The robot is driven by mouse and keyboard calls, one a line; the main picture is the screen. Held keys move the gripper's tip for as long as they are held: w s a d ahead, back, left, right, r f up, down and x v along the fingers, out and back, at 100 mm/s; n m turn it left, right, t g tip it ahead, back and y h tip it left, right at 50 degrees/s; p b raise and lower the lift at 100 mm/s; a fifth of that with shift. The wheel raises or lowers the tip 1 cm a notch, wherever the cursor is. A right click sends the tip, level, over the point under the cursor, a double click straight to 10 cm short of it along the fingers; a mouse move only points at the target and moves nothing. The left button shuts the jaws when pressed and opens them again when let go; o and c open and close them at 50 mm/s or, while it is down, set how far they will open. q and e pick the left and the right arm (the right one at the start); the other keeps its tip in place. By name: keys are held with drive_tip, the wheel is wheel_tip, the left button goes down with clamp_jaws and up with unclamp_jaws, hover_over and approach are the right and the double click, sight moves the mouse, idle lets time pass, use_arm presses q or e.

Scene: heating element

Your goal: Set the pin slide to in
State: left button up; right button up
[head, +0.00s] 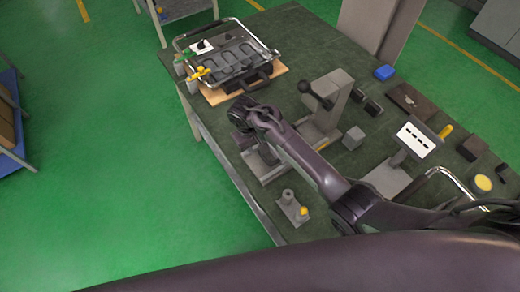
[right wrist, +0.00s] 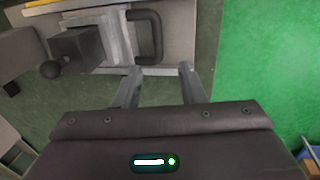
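A grey bench fixture (head: 275,171) stands at the table's left edge, partly hidden under my right arm. In the right wrist view a dark U-shaped handle (right wrist: 149,38) lies on its pale grey plates (right wrist: 182,30). This looks like the pin slide; its in or out position cannot be read. My right gripper (head: 241,108) is above the table beside the fixture. In the right wrist view its two fingers (right wrist: 160,82) are apart, with nothing between the tips; the handle is beyond them, apparently not touched. My left gripper is not in view.
A grey post with a black ball knob (head: 326,103) stands right of the gripper. A grill-like appliance (head: 232,55) sits on a wooden board behind. A small block with a yellow knob (head: 303,211) stands in front. Floor (head: 90,180) is clear on the left.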

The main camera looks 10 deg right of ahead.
sight(261, 155)
drive_tip(key=f+b, duration=0.3)
drive_tip(key=f, duration=0.1)
drive_tip(key=w+d+f+b, duration=0.1)
drive_tip(key=f+b, duration=0.1)
drive_tip(key=shift+w+d+f+b, duration=0.1)
drive_tip(key=shift+f+b, duration=0.1)
drive_tip(key=shift+b, duration=0.1)
drive_tip(key=shift+d+f+b, duration=0.1)
drive_tip(key=shift+f+b, duration=0.1)
drive_tip(key=shift+b, duration=0.2)
clamp_jaws()
